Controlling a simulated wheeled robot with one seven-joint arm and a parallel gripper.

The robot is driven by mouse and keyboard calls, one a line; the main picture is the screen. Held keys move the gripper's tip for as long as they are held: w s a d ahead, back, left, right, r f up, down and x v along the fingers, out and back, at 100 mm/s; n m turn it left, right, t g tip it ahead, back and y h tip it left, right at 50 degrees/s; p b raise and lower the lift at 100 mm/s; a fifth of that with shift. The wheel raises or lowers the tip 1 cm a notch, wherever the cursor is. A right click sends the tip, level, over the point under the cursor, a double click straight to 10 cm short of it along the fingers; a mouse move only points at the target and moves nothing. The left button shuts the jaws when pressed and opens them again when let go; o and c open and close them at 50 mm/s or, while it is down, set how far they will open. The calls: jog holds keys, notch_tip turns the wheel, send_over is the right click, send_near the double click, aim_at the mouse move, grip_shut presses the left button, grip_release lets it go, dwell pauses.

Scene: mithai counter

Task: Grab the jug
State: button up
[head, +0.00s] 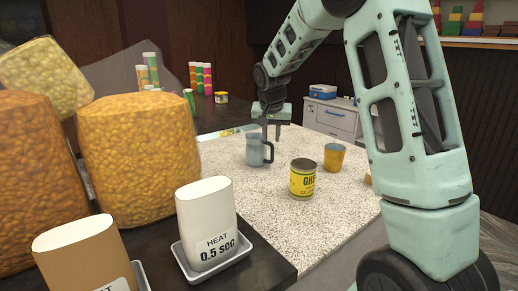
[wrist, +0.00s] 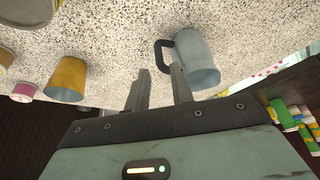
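The jug (head: 254,150) is a grey-blue cup shape with a dark handle, standing upright on the speckled counter (head: 240,184) in the head view. In the wrist view the jug (wrist: 198,60) is at the upper middle, with its dark handle (wrist: 163,55) on its left side. My gripper (head: 271,133) is above and just behind the jug in the head view. In the wrist view my gripper (wrist: 160,82) has its two fingers apart with nothing between them. The right fingertip is close to the jug and handle; I cannot tell whether it touches.
A yellow ghee tin (head: 303,179) and a yellow-orange cup (head: 334,157) stand right of the jug. Two heat-labelled containers, one white (head: 206,222) and one brown (head: 86,256), and large golden blocks (head: 138,155) fill the near left. Bare counter lies in front of the jug.

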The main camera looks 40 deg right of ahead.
aim_at(272, 151)
jog(key=shift+p+x, duration=2.1)
jog(key=shift+x, duration=2.35)
jog(key=shift+d+r, duration=0.1)
jog(key=shift+d, duration=0.05)
grip_shut()
